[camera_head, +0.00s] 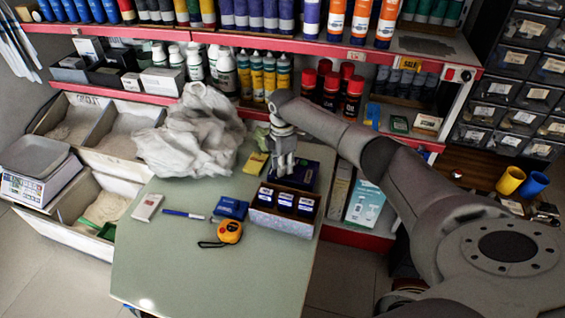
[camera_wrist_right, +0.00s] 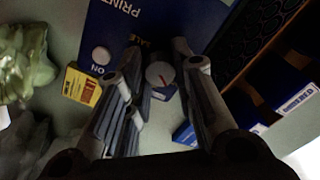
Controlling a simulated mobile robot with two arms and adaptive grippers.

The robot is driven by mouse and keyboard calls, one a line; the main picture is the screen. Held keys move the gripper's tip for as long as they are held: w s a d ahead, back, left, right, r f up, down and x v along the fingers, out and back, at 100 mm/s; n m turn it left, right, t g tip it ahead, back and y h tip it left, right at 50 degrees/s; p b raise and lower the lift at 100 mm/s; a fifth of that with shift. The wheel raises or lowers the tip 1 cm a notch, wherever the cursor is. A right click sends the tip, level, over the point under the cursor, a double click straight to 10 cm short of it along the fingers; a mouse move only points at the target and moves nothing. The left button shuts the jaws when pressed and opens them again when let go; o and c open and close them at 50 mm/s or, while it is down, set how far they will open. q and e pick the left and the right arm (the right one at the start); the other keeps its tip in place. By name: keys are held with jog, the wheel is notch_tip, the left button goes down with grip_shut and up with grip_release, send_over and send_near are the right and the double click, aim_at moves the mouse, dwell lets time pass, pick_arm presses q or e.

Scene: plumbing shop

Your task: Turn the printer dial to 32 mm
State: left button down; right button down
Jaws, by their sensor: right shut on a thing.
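The printer is a dark blue box, seen in the head view (camera_head: 303,173) behind my right gripper (camera_head: 283,164). Its blue face fills the top of the right wrist view (camera_wrist_right: 190,22), with "PRINT" lettering partly cut off. The round grey dial (camera_wrist_right: 160,73) with a red pointer line sits between the fingers of my right gripper (camera_wrist_right: 157,80), which is shut on it. I cannot read the scale or the dial's value. A pale round button (camera_wrist_right: 101,55) marked ON is beside it. My left gripper is not in view.
A box of blue-labelled items (camera_head: 285,222) stands just in front of the printer. A yellow packet (camera_head: 256,163), a blue box (camera_head: 230,208), a tape measure (camera_head: 229,232) and a crumpled bag (camera_head: 195,135) lie on the table (camera_head: 200,275). Shelves rise behind. The table's front is clear.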

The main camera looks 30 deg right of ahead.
jog(key=shift+a+r+m+p, duration=0.1)
jog(key=shift+r+m+p, duration=0.1)
jog(key=shift+m+p, duration=0.95)
jog(key=m+p, duration=0.1)
jog(key=m, duration=0.2)
jog(key=shift+p, duration=0.35)
jog(key=m+p, duration=0.3)
jog(key=m, duration=0.2)
jog(key=m+p, duration=0.2)
jog(key=m, duration=0.4)
jog(key=shift+f+m, duration=0.1)
jog(key=shift+m, duration=0.25)
jog(key=m+p, duration=0.1)
jog(key=m, duration=0.4)
jog(key=shift+f+m, duration=0.1)
jog(key=shift+m, duration=0.3)
jog(key=c, duration=1.2)
grip_release()
